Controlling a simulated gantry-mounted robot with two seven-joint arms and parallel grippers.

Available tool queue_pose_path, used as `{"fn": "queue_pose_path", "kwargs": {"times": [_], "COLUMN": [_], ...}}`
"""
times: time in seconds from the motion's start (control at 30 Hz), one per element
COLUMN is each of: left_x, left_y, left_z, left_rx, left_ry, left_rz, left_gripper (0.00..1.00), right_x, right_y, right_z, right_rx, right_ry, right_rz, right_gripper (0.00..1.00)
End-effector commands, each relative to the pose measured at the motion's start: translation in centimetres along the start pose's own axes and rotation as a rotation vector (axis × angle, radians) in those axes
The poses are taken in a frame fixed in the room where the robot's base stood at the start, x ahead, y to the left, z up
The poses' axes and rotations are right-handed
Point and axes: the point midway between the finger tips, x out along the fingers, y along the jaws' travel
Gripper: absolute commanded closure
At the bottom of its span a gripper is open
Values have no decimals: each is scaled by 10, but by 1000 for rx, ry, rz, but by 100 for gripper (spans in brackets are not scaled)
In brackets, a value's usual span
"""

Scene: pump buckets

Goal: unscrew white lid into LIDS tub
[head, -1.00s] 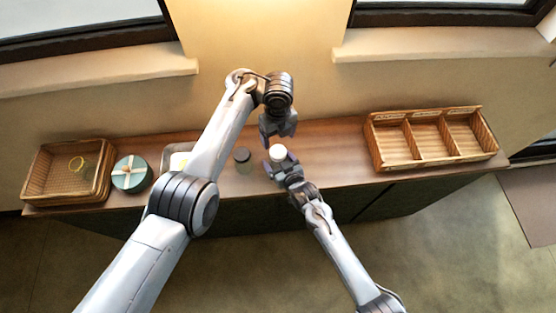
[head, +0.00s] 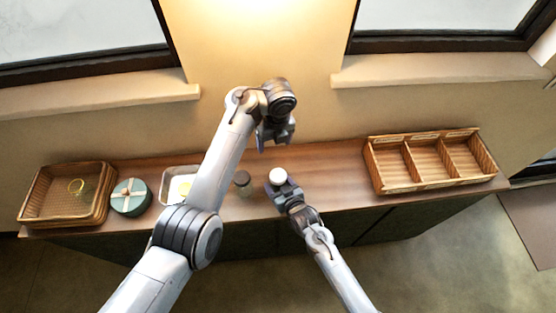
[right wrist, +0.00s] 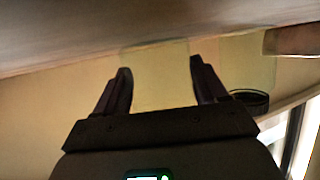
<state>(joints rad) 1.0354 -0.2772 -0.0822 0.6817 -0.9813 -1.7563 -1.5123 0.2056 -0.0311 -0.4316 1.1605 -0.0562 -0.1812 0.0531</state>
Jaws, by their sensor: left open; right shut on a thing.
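The white lid (head: 278,176) sits on top of a jar near the middle of the counter. My right gripper (head: 280,187) is shut on that jar just below the lid. In the right wrist view a pale, see-through jar body (right wrist: 160,75) stands between the two fingers. My left gripper (head: 276,140) is open and empty, behind and apart from the white lid. A light tub (head: 168,197) with something yellow in it is partly hidden by my left arm. I cannot read a LIDS label anywhere.
A round teal box (head: 131,198) and a wicker basket (head: 40,220) are at the left. A three-compartment wooden crate (head: 428,184) is at the right, with clear counter (head: 335,165) before it.

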Motion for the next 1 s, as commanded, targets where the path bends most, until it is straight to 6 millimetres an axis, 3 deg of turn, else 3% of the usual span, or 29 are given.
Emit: {"fn": "queue_pose_path", "kwargs": {"times": [0.17, 0.4, 1.0], "left_x": [3, 33, 104], "left_y": [0, 1, 0], "left_z": [-11, -38, -49], "left_rx": [-72, -119, -118], "left_ry": [34, 95, 105], "left_rz": [-20, -27, -21], "left_gripper": [21, 21, 21], "right_x": [0, 0, 0], "right_y": [0, 0, 0], "right_z": [0, -1, 0], "right_rx": [0, 0, 0], "right_ry": [1, 1, 1], "right_rz": [0, 0, 0], "right_gripper": [100, 100, 100]}}
